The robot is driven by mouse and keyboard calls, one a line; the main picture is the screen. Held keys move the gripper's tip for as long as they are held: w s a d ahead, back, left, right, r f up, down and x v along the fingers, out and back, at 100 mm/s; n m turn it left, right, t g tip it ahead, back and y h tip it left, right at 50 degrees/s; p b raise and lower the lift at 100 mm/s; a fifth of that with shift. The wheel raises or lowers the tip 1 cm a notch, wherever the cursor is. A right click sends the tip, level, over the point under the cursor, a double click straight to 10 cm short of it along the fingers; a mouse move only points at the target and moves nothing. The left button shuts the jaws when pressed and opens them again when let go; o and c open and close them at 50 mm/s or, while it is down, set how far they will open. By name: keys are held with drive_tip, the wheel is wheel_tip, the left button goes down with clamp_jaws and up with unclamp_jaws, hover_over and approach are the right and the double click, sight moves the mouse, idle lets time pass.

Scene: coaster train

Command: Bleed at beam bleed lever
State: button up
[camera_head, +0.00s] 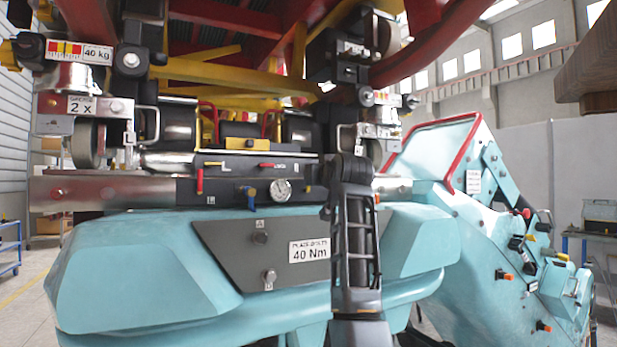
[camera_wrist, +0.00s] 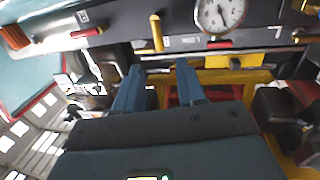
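I cannot tell from the labels which handle is the beam bleed lever. The dark beam panel (camera_head: 232,192) carries a red lever (camera_head: 200,181) hanging down at its left. A short yellow lever (camera_head: 308,187) sits right of the round gauge (camera_head: 281,190). In the wrist view the beam appears inverted, with a yellow lever (camera_wrist: 156,32) beside the gauge (camera_wrist: 218,15) and a red handle (camera_wrist: 87,33) farther left. My gripper (camera_wrist: 158,78) is open and empty, its blue fingers apart and clear of these levers. In the head view my arm hides the panel's right part.
Teal housing (camera_head: 150,270) fills the front. Red and yellow framework (camera_head: 230,75) overhangs the beam.

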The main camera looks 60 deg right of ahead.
drive_tip(key=p+x, duration=0.2)
drive_tip(key=x, duration=0.5)
drive_tip(key=shift+c, duration=0.5)
clamp_jaws()
